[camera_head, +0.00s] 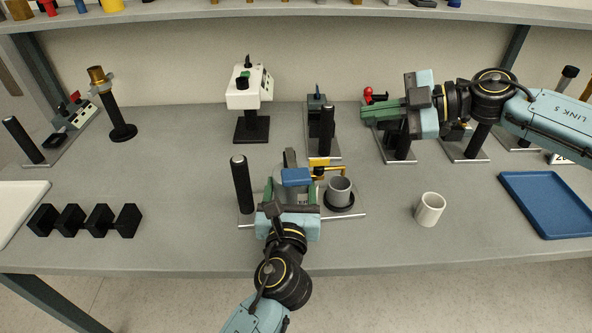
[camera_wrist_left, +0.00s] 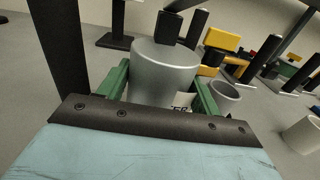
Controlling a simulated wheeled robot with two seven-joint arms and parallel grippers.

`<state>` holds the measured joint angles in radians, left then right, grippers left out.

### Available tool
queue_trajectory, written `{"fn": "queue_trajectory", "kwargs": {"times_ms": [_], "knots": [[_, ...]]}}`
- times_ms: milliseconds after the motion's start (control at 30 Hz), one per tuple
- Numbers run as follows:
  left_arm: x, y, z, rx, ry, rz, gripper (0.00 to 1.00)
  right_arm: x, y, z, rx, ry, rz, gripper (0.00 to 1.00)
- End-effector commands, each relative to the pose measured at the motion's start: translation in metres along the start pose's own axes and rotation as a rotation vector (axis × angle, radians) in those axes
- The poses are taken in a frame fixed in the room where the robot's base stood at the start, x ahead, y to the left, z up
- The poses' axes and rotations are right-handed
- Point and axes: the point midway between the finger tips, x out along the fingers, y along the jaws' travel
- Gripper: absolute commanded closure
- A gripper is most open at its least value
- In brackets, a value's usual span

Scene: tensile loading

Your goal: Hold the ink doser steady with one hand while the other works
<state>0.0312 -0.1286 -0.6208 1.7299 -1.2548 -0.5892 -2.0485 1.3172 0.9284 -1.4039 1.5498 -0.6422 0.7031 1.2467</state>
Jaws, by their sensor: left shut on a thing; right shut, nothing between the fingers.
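The ink doser (camera_head: 297,177) stands near the middle of the bench, with a silver cylindrical body, a blue part on top and a yellow arm (camera_head: 326,170) reaching right. My left gripper (camera_head: 289,195) comes in from the front and is shut on the body. In the left wrist view its green fingers lie on both sides of the silver cylinder (camera_wrist_left: 165,68); a partly hidden label shows below. A grey cup (camera_head: 340,190) sits on a dark round rest at the doser's right. My right gripper (camera_head: 368,113) is shut and empty, over another station at the right.
A red-knobbed device (camera_head: 373,95) is beside the right gripper. A black post (camera_head: 242,184) rises left of the doser. A white cup (camera_head: 430,209) stands alone at right, near a blue tray (camera_head: 545,203). Black blocks (camera_head: 85,219) line the front left. Several other stations stand along the back.

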Motion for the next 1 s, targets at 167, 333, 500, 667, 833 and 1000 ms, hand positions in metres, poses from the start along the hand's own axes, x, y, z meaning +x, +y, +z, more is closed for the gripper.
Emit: {"fn": "queue_trajectory", "kwargs": {"times_ms": [167, 333, 500, 667, 833, 1000], "knots": [[0.000, 0.000, 0.000, 0.001, 0.000, -0.001, 0.89, 0.046, -0.020, -0.079, -0.266, 0.068, -0.285, 1.00], [0.000, 0.000, 0.000, 0.001, 0.000, -0.001, 0.89, 0.074, -0.054, -0.147, -0.622, 0.037, -0.648, 1.00], [0.000, 0.000, 0.000, 0.001, 0.000, 0.000, 0.89, 0.076, -0.076, -0.181, -0.941, -0.115, -0.966, 1.00], [0.000, 0.000, 0.000, 0.001, 0.000, 0.000, 0.89, 0.070, -0.078, -0.195, -1.130, -0.273, -1.146, 1.00], [0.000, 0.000, 0.000, 0.000, 0.000, 0.001, 0.89, 0.065, -0.076, -0.201, -1.206, -0.359, -1.220, 1.00], [0.000, 0.000, 0.000, 0.000, 0.001, 0.001, 0.89, 0.064, -0.075, -0.201, -1.213, -0.368, -1.228, 1.00]]}}
